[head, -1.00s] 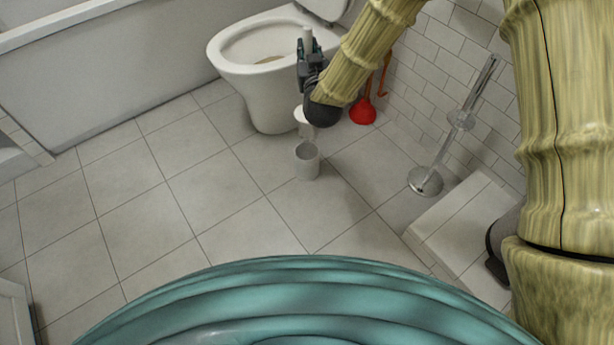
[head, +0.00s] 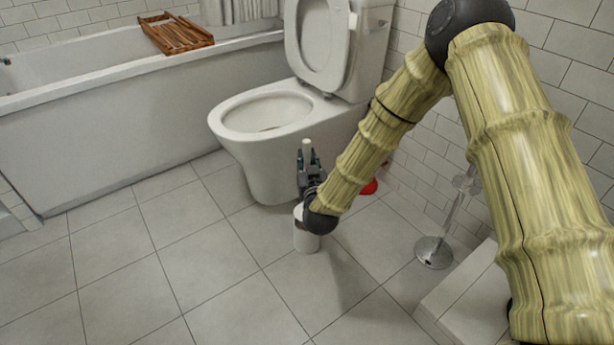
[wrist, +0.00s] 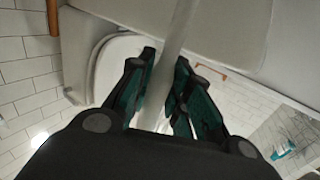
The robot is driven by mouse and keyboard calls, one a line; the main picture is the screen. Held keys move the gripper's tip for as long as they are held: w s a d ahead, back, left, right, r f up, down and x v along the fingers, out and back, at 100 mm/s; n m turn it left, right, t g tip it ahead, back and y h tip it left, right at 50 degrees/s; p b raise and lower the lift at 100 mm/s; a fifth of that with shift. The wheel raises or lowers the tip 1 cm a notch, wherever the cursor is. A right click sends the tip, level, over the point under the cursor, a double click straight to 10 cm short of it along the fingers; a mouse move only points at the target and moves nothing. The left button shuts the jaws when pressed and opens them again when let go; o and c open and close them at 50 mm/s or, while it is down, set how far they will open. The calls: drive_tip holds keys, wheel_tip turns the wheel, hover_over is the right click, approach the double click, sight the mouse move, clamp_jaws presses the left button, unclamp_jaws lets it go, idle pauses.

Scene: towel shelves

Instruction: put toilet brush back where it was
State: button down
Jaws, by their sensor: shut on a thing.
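The white toilet brush (head: 307,145) is upright in my gripper (head: 308,158), with its handle top sticking up above the fingers. In the wrist view its handle (wrist: 181,28) runs between the two dark and teal fingers of my gripper (wrist: 165,75), which are shut on it. The white cup-shaped holder (head: 305,240) stands on the floor directly below my gripper in the head view. The brush's lower white part shows at the cup's rim. My arm's dark wrist joint covers part of both, so I cannot tell how deep the brush sits.
The toilet (head: 262,150) stands just behind the gripper. A red plunger (head: 370,187) is mostly hidden behind my arm. A metal stand (head: 434,252) and a white step (head: 460,290) are at the right. Floor at the left is clear; the bathtub (head: 120,140) lies beyond.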

drive_tip(key=shift+f+b, duration=1.05)
drive_tip(key=shift+f, duration=1.1)
drive_tip(key=c, duration=1.3)
unclamp_jaws()
drive_tip(key=s+p, duration=0.1)
drive_tip(key=s, duration=0.3)
drive_tip(key=s+d+p, duration=0.1)
drive_tip(key=s+p, duration=0.1)
drive_tip(key=s, duration=0.2)
drive_tip(key=s+p, duration=0.1)
drive_tip(key=s, duration=0.3)
drive_tip(key=shift+d+r+p, duration=0.3)
drive_tip(key=shift+d+p, duration=0.1)
drive_tip(key=shift+f, duration=0.1)
